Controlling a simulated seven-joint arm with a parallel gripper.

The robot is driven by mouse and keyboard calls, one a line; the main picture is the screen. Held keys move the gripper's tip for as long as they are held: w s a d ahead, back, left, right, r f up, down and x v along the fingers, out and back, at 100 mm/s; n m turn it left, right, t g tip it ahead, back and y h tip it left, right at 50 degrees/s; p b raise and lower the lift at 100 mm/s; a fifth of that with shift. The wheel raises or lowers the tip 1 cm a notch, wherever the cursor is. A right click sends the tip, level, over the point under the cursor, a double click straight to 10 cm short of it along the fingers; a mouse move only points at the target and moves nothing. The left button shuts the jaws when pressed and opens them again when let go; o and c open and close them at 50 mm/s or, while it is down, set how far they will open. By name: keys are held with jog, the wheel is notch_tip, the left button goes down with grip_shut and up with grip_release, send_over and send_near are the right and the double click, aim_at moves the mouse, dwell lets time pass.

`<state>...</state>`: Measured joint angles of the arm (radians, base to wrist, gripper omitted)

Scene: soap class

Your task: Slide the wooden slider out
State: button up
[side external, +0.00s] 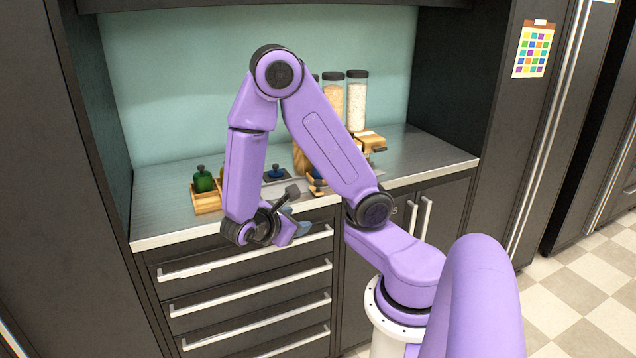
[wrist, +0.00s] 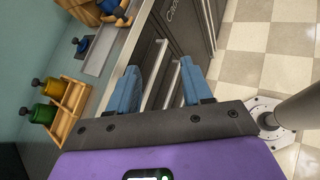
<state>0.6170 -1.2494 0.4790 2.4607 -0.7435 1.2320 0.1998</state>
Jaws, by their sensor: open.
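I cannot tell for sure which wooden piece is the slider. A light wooden piece (side external: 368,142) with a dark part on its right stands on the counter, partly hidden behind my arm. A wooden tray (side external: 208,207) with a green jar (side external: 203,180) sits at the counter's left; in the wrist view the tray (wrist: 76,97) holds a green and a yellow jar. Another wooden piece (wrist: 87,10) is cut off at the wrist view's top edge. My gripper (side external: 295,226) is open and empty, in front of the counter's edge by the top drawer. Its blue fingers (wrist: 159,72) are apart.
Tall dark-lidded glass jars (side external: 356,102) stand at the back. Drawer handles (side external: 250,298) stick out below the counter edge. The floor (side external: 580,310) is clear at the right.

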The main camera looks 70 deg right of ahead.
aim_at(317, 183)
jog(key=w+d+f+n+h, duration=0.1)
jog(key=d+n+h, duration=0.1)
jog(key=d, duration=0.6)
jog(key=w+d+f+n+t+h, duration=0.1)
jog(key=d+h, duration=0.1)
jog(key=d, duration=0.7)
jog(key=w+d+f+n+h, duration=0.1)
jog(key=d+f+n, duration=0.1)
jog(key=d, duration=0.7)
jog(key=shift+w+n+t+h, duration=0.3)
jog(key=shift+t+h, duration=0.1)
grip_shut()
jog(key=w+a, duration=0.9)
jog(key=shift+f, duration=0.1)
